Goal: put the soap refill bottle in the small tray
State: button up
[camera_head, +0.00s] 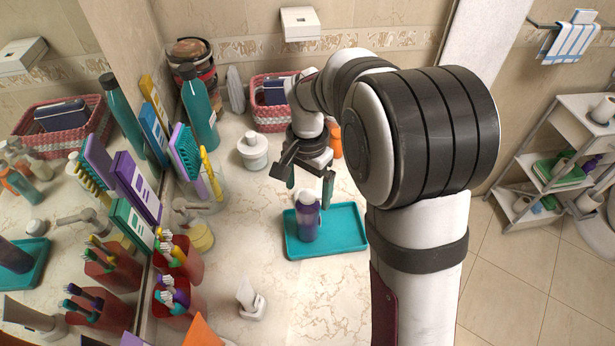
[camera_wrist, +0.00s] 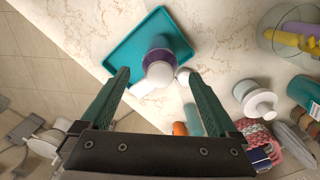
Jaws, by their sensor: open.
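A teal small tray (camera_head: 345,228) lies on the marble counter; it also shows in the wrist view (camera_wrist: 128,55). A purple bottle with a pale top (camera_head: 308,217), which looks like the soap refill bottle, stands upright within the tray's outline, towards its left part in the head view. In the wrist view the bottle (camera_wrist: 157,57) is seen from above, with its white top towards me. My gripper (camera_head: 305,188) is open above the bottle. In the wrist view its fingertips (camera_wrist: 158,75) lie on either side of the white top, apart from it. The bottle's base is hard to see.
A white lidded jar (camera_head: 252,152), a pink basket (camera_head: 270,115) and an orange item (camera_head: 335,142) stand behind. Red toothbrush cups (camera_head: 180,257) and a glass of combs (camera_head: 208,192) line the mirror side.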

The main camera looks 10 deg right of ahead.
notch_tip(320, 180, up, 6)
jog(key=shift+r, duration=0.1)
jog(key=s+n+y, duration=0.1)
jog(key=s+n, duration=0.2)
jog(key=s, duration=2.3)
jog(key=shift+y, duration=0.4)
